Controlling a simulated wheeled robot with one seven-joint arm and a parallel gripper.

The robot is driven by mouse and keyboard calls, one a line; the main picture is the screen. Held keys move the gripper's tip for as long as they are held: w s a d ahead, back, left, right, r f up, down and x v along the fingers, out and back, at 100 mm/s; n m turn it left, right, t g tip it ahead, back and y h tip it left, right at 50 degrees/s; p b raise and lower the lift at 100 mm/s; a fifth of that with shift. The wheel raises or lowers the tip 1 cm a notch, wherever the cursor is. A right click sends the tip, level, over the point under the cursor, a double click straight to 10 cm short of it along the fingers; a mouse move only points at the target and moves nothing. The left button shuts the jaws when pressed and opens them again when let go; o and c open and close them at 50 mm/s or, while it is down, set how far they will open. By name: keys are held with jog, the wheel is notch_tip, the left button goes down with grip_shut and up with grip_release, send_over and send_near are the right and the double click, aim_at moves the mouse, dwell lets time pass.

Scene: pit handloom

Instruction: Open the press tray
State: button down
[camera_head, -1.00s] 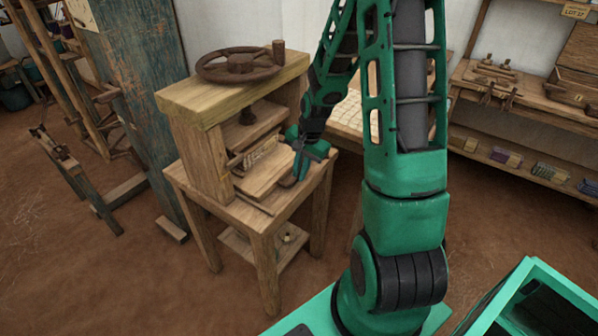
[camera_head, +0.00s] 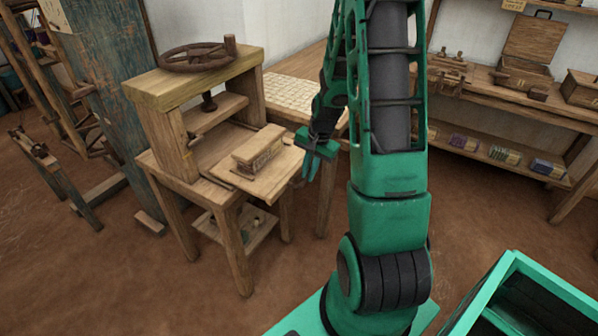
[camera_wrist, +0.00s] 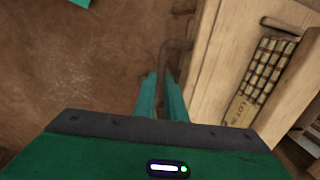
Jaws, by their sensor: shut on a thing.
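The press (camera_head: 190,115) is a wooden frame with a round iron handwheel on top, standing on a wooden stand. Its press tray (camera_head: 277,187), a flat light board, sticks out well to the right of the frame. A wooden block (camera_head: 257,150) sits on the tray. My gripper (camera_head: 310,172) is at the tray's outer edge. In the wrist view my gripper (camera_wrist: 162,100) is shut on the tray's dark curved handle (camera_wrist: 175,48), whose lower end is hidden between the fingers. The tray (camera_wrist: 207,65) lies right of the fingers there.
A table with a pale grid of pieces (camera_head: 290,92) stands behind the press. Shelves (camera_head: 500,105) with boxes line the right wall. A teal open bin (camera_head: 530,290) is at the lower right. A dark post (camera_head: 115,90) stands left of the press. Bare floor lies in front.

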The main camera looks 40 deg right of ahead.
jog(key=shift+s+d, duration=0.25)
jog(key=shift+s, duration=0.5)
jog(key=c, duration=1.8)
grip_release()
jog(key=shift+r, duration=0.1)
jog(key=r, duration=0.3)
jog(key=s+r, duration=0.1)
jog(key=r, duration=0.6)
jog(key=shift+s+d+r, duration=0.2)
jog(key=shift+s+d, duration=0.15)
jog(key=s+a+r+n, duration=0.2)
jog(key=s+a+r, duration=0.1)
jog(key=s, duration=0.4)
jog(key=s+a+r+n+g, duration=0.1)
jog(key=s+a+r+n, duration=0.2)
jog(key=s, duration=0.4)
jog(key=s+a+r+n, duration=0.2)
jog(key=s+a+r, duration=0.2)
jog(key=s, duration=0.4)
jog(key=shift+s+a+g, duration=0.1)
jog(key=shift+a+g, duration=0.3)
jog(key=shift+a, duration=0.15)
